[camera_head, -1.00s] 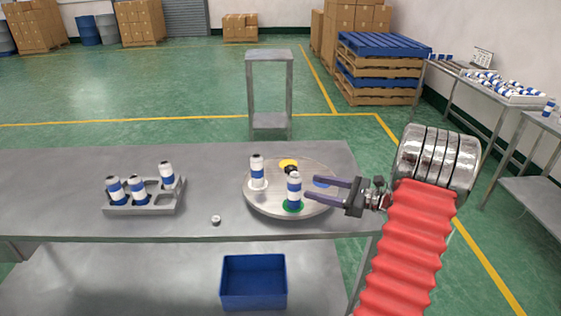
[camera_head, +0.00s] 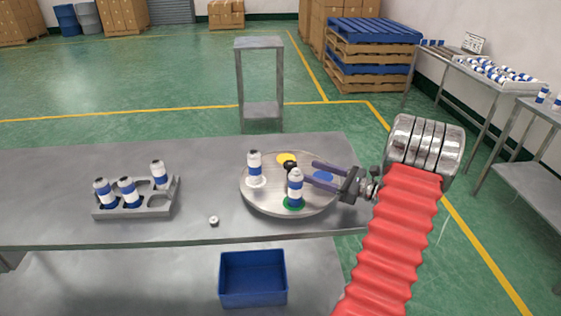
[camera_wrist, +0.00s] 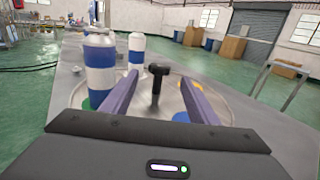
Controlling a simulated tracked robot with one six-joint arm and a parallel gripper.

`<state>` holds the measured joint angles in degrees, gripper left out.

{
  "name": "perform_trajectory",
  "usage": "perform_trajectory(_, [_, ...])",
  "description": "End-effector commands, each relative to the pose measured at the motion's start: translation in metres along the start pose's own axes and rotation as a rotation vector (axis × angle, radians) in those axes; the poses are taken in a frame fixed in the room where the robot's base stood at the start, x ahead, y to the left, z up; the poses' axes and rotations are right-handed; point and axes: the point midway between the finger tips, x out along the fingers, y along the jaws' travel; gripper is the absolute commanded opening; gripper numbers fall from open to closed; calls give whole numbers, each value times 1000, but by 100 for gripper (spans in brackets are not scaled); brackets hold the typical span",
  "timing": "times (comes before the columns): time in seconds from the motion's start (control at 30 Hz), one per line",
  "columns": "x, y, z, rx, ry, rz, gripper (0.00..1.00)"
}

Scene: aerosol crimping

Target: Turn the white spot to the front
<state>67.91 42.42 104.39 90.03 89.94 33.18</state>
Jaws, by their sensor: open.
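The round turntable (camera_head: 270,204) sits on the metal table. Its white spot (camera_head: 257,185) is on the left side, with a blue-and-white can (camera_head: 254,164) standing on it. The green spot (camera_head: 293,206) is at the front, with another can (camera_head: 295,184) on it. The yellow spot (camera_head: 286,158) is at the back and the blue spot (camera_head: 323,177) at the right; both are bare. A black T-shaped handle (camera_wrist: 158,85) rises at the centre. My gripper (camera_head: 308,171) is open, right of the handle; in the wrist view the handle shows between the fingers, beyond their tips.
A grey rack (camera_head: 137,207) with several cans stands at the left of the table. A small round piece (camera_head: 214,220) lies on the table between rack and turntable. A blue bin (camera_head: 253,278) is below the table's front edge. The front can stands close to my fingers.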

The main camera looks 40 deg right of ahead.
Motion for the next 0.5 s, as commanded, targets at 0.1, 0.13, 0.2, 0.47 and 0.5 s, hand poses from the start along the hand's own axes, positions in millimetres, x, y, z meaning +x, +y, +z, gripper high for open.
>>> perform_trajectory(0.1, [12,0,0,0,-1,1,54])
perform_trajectory(0.13, [16,0,0,0,-1,1,54])
perform_trajectory(0.2, [26,1,0,0,-1,3,54])
perform_trajectory(0.47, [66,0,0,0,0,2,54])
perform_trajectory(0.5, [72,0,0,0,0,1,54])
